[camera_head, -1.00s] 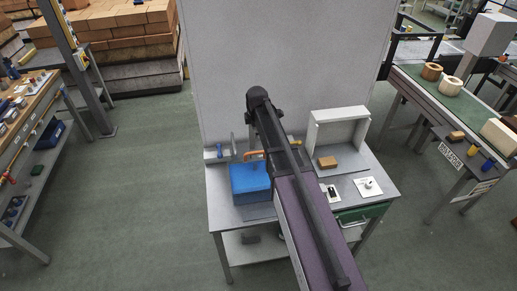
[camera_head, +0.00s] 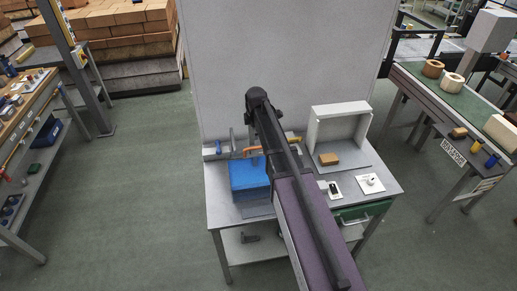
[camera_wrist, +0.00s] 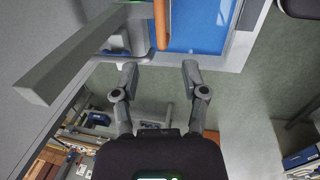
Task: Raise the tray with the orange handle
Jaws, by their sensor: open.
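The tray is a blue block-like piece (camera_head: 248,182) at the left of the grey workbench (camera_head: 300,209). Its orange handle (camera_head: 252,150) stands at its back edge, partly hidden by my arm. In the wrist view the blue surface (camera_wrist: 207,25) fills the upper middle, and the orange handle (camera_wrist: 161,24) runs as an upright bar at its left side. My gripper (camera_wrist: 160,70) is open and empty, its two fingers apart below the handle's end in the picture. The handle lines up with the gap between the fingers, not between them. In the head view my arm hides the gripper.
A grey bar (camera_wrist: 85,55) lies close on the left in the wrist view. A white open box (camera_head: 340,112), a brown block (camera_head: 329,159) and small switch plates (camera_head: 370,184) stand on the bench's right. A tall grey panel (camera_head: 290,50) rises behind.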

